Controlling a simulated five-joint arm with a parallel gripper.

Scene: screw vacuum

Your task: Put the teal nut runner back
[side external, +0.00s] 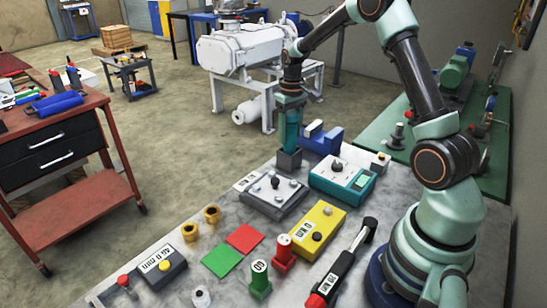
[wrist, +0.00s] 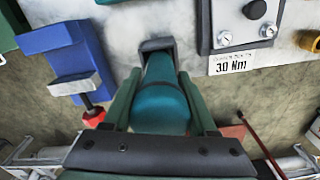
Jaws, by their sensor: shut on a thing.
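The teal nut runner (side external: 290,131) is upright in the side view, near the far edge of the grey tabletop. My gripper (side external: 291,100) is shut around its upper part. In the wrist view the teal body (wrist: 160,100) lies between the two green fingers of my gripper (wrist: 160,85). A dark grey holder (side external: 289,160) is at the tool's lower end, and it also shows in the wrist view (wrist: 157,44). The tool's tip is hidden at the holder, so I cannot tell how deep it sits.
A blue bracket (side external: 322,138) stands close on the right. A grey plate with knobs (side external: 274,193), labelled 30 Nm in the wrist view (wrist: 240,30), lies in front. A teal meter box (side external: 342,181) and a yellow box (side external: 317,229) are nearer.

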